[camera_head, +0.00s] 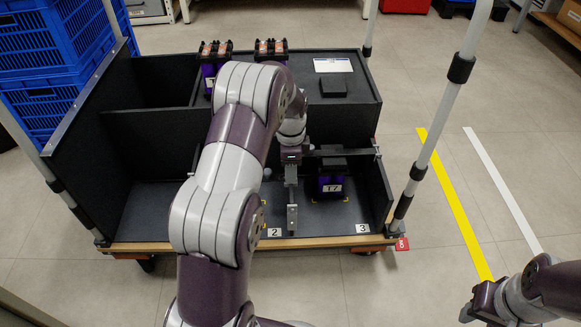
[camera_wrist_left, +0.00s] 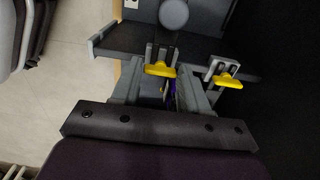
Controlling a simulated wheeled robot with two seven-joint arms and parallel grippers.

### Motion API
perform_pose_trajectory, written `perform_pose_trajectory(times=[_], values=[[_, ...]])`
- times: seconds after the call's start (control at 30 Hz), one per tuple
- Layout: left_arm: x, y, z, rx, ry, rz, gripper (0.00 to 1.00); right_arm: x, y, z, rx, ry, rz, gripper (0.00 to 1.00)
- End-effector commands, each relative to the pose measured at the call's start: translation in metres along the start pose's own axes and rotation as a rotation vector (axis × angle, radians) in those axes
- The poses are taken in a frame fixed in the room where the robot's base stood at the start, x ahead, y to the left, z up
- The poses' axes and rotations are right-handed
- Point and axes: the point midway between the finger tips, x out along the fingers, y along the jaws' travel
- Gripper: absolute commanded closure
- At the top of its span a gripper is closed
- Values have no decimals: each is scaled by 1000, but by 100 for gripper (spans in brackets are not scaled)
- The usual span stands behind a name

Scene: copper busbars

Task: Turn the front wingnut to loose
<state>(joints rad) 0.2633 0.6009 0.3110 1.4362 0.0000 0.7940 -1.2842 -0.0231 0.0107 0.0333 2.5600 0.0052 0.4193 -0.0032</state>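Two yellow wingnuts show in the left wrist view, each on a grey bracket: one wingnut (camera_wrist_left: 160,70) in the middle and another (camera_wrist_left: 227,80) to its right. I cannot tell for sure which one is the front wingnut. My left gripper (camera_wrist_left: 158,84) has its fingers apart on either side of the middle wingnut; contact cannot be made out. In the head view my left gripper (camera_head: 291,212) points down inside the cart's front bay, and no wingnut can be made out there. My right gripper (camera_head: 473,308) is at the lower right, away from the cart.
The black cart (camera_head: 150,135) has upright grey poles at its corners. A black and purple unit labelled T7 (camera_head: 330,180) stands right of my left gripper, below a dark bar (camera_head: 345,152). Blue crates (camera_head: 45,40) are stacked at left.

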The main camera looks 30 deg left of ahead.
Motion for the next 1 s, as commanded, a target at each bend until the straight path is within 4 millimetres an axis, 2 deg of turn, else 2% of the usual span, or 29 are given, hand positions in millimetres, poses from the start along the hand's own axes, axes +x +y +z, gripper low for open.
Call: perform_pose_trajectory(times=[0.03, 0.1, 0.27, 0.47, 0.67, 1.0], values=[[0, 0, 0, 0, 0, 0, 73, 0, 0, 0, 0, 0, 0, 57], [0, 0, 0, 0, 0, 0, 90, 0, 0, 0, 0, 0, 0, 57], [-1, 0, 0, -4, 0, 0, 90, -2, 0, 0, 0, 0, 0, 57], [-5, 0, 0, -50, 0, 0, 90, -15, 0, -2, 0, 0, 0, 57], [-9, 0, 0, -175, 0, 1, 90, -44, 0, -5, 0, 0, 0, 57], [-8, 0, 0, -491, 0, 1, 90, -96, 0, -11, 0, 0, 0, 57]])
